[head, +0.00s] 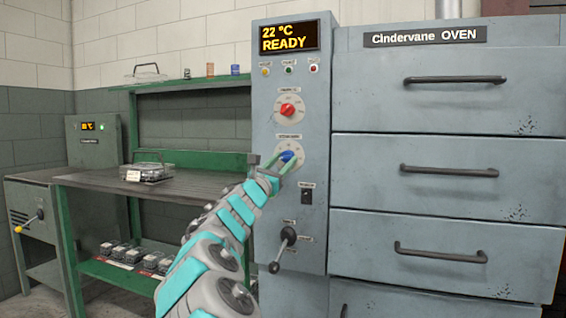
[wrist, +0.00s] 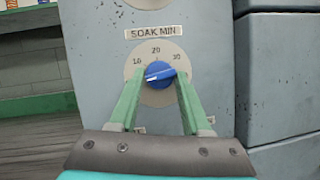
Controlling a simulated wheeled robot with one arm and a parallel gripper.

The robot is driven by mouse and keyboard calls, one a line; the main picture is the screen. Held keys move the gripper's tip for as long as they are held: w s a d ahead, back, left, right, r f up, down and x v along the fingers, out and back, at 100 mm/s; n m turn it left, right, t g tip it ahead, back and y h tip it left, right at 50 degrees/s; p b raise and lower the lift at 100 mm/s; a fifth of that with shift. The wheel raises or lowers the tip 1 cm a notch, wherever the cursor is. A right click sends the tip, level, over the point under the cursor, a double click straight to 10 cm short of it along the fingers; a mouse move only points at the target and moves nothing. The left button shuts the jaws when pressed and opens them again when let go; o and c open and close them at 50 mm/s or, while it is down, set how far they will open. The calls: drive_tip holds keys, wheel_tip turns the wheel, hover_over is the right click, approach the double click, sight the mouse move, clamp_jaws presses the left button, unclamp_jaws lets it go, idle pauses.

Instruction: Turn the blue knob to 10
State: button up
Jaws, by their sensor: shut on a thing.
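The blue knob (head: 287,155) sits on a round pale dial on the oven's grey control panel. In the wrist view the blue knob (wrist: 160,72) is at the centre of the dial (wrist: 157,99), under a "SOAK MIN" label, with 10, 20 and 30 printed around it. A white mark on the knob points left, a little below the 10. My gripper (head: 280,161) is at the knob, and its green fingers are on either side of it in the wrist view (wrist: 160,76). It is shut on the knob.
A red knob (head: 288,110) is above, under a display reading 22 °C READY (head: 289,37). Below are a black switch (head: 306,193) and a lever (head: 282,250). Oven drawers with handles (head: 455,80) are at right. A workbench (head: 200,183) with a wire basket (head: 150,172) is at left.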

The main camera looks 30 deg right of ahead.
clamp_jaws()
drive_tip(key=shift+r, duration=0.1)
drive_tip(key=m, duration=0.1)
drive_tip(key=m+g+p, duration=0.1)
drive_tip(key=shift+w+a+r+m, duration=0.15)
drive_tip(key=shift+a+m, duration=0.05)
drive_tip(key=shift+m, duration=0.2)
drive_tip(key=m+g+p, duration=0.2)
drive_tip(key=m, duration=0.2)
drive_tip(key=shift+w+r, duration=0.1)
drive_tip(key=shift+m+g+y+p, duration=0.25)
drive_tip(key=shift+m+g, duration=0.35)
drive_tip(key=shift+m, duration=0.8)
drive_tip(key=shift+m+g+y+p, duration=0.2)
drive_tip(key=shift+m+g, duration=0.4)
drive_tip(key=shift+m, duration=0.8)
drive_tip(key=shift+r, duration=0.1)
drive_tip(key=o, duration=0.9)
unclamp_jaws()
